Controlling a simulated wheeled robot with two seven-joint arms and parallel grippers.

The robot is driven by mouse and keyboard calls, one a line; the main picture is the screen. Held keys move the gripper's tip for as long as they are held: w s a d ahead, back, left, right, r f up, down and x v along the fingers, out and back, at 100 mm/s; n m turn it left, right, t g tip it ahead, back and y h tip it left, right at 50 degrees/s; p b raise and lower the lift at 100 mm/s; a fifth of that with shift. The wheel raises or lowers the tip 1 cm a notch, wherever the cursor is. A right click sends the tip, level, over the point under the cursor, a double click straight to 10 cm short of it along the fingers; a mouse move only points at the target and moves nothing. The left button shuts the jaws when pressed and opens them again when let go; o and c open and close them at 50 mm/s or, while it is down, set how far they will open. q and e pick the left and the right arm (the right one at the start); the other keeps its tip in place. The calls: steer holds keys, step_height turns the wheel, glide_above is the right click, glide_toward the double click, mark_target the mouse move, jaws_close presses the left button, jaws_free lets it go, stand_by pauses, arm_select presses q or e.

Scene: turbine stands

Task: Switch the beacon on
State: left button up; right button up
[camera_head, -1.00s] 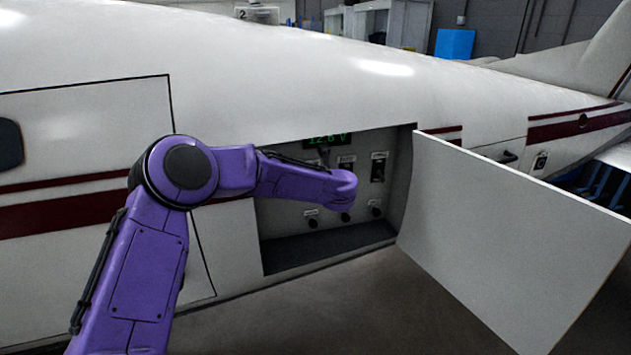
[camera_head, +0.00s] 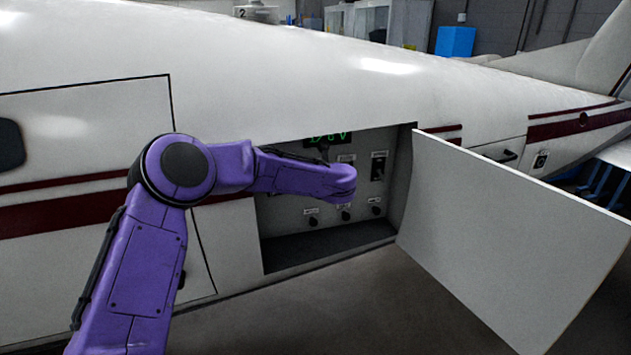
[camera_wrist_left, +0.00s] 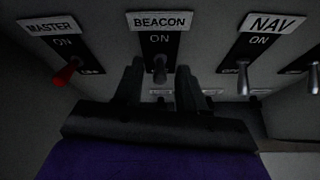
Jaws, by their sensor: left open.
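The beacon switch (camera_wrist_left: 159,75) shows in the left wrist view, a dark lever under a BEACON label (camera_wrist_left: 161,21) with ON printed above it. The lever points down, away from the ON mark. My left gripper (camera_wrist_left: 160,67) is open, with one dark finger on each side of this lever. I cannot tell whether either finger touches it. In the head view my purple left arm reaches into the open panel bay (camera_head: 290,222) and its wrist hides the beacon lever and the gripper. My right gripper is in neither view.
A green-digit display (camera_head: 327,138) is above the switches, round knobs (camera_head: 312,221) below. The open bay door (camera_head: 510,240) stands out at the right.

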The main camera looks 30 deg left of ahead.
arm_select(q)
steer(key=b+v, duration=0.4)
steer(key=v, duration=0.6)
steer(key=shift+s+d, duration=0.15)
steer(key=shift+d, duration=0.05)
steer(key=shift+r, duration=0.1)
